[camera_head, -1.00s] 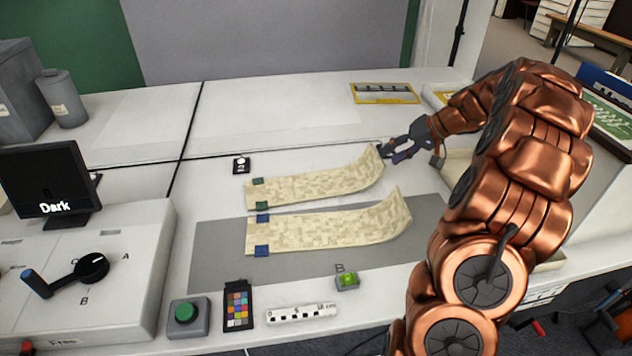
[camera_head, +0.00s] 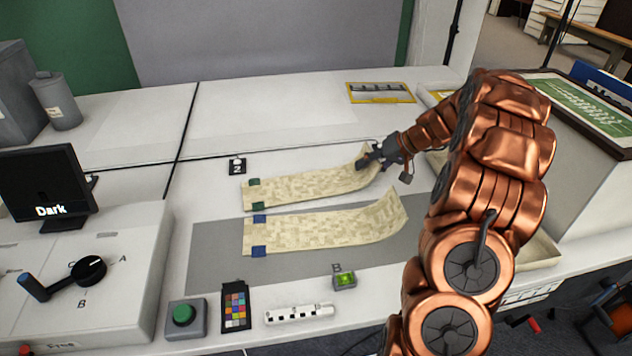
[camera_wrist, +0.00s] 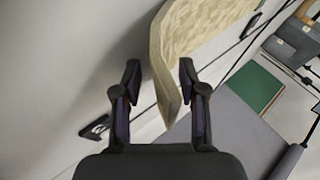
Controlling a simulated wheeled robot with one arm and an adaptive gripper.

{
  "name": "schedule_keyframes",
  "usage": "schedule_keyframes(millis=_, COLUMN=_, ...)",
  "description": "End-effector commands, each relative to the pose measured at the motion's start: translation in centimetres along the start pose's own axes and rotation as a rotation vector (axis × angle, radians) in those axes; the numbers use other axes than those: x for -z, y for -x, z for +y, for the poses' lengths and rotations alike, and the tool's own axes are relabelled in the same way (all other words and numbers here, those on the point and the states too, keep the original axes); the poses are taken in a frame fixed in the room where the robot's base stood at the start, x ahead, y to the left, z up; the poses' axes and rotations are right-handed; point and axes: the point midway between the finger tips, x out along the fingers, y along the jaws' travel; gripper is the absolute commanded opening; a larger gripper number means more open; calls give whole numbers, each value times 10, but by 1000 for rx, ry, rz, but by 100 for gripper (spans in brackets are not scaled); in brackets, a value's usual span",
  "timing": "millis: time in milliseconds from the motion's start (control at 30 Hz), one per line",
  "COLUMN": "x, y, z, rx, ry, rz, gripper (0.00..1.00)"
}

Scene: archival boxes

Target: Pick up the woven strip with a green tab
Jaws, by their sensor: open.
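The woven strip with green tabs (camera_head: 300,187) lies on the white table, farther back than the other strip. Its two green tabs are at its left end, and its right end curls upward. My gripper (camera_head: 364,161) is at that curled right end. In the wrist view my gripper (camera_wrist: 160,80) is open, and the edge of the curled pale woven strip (camera_wrist: 165,75) stands between the two fingers. I cannot tell whether either finger touches it. The woven strip with blue tabs (camera_head: 320,230) lies in front, on the grey mat, its right end also curled up.
The grey mat (camera_head: 215,265) lies under the front strip. A green button box (camera_head: 185,318), colour card (camera_head: 235,305), scale bar (camera_head: 298,313) and small green-lit block (camera_head: 344,280) line the front. A yellow-framed item (camera_head: 380,92) lies at the back. The table's back middle is clear.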

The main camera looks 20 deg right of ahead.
Motion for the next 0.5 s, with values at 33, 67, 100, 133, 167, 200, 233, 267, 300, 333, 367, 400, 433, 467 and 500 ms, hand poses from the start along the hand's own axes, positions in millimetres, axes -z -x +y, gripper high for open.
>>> schedule_keyframes(millis=33, x=0, y=0, z=0, rx=0, ry=0, rz=0, gripper=42)
schedule_keyframes(millis=67, x=0, y=0, z=0, rx=0, ry=0, rz=0, gripper=41)
schedule_keyframes(millis=100, x=0, y=0, z=0, rx=0, ry=0, rz=0, gripper=36)
schedule_keyframes(millis=133, x=0, y=0, z=0, rx=0, ry=0, rz=0, gripper=33)
schedule_keyframes(millis=167, x=0, y=0, z=0, rx=0, ry=0, rz=0, gripper=30)
schedule_keyframes(millis=200, x=0, y=0, z=0, rx=0, ry=0, rz=0, gripper=26)
schedule_keyframes(millis=233, x=0, y=0, z=0, rx=0, ry=0, rz=0, gripper=23)
schedule_keyframes(millis=267, x=0, y=0, z=0, rx=0, ry=0, rz=0, gripper=20)
schedule_keyframes(millis=300, x=0, y=0, z=0, rx=0, ry=0, rz=0, gripper=16)
schedule_keyframes(millis=333, x=0, y=0, z=0, rx=0, ry=0, rz=0, gripper=12)
schedule_keyframes(millis=367, x=0, y=0, z=0, rx=0, ry=0, rz=0, gripper=9)
schedule_keyframes(millis=400, x=0, y=0, z=0, rx=0, ry=0, rz=0, gripper=5)
schedule_keyframes(millis=433, x=0, y=0, z=0, rx=0, ry=0, rz=0, gripper=2)
schedule_keyframes(millis=467, x=0, y=0, z=0, rx=0, ry=0, rz=0, gripper=0)
schedule_keyframes(millis=500, x=0, y=0, z=0, rx=0, ry=0, rz=0, gripper=0)
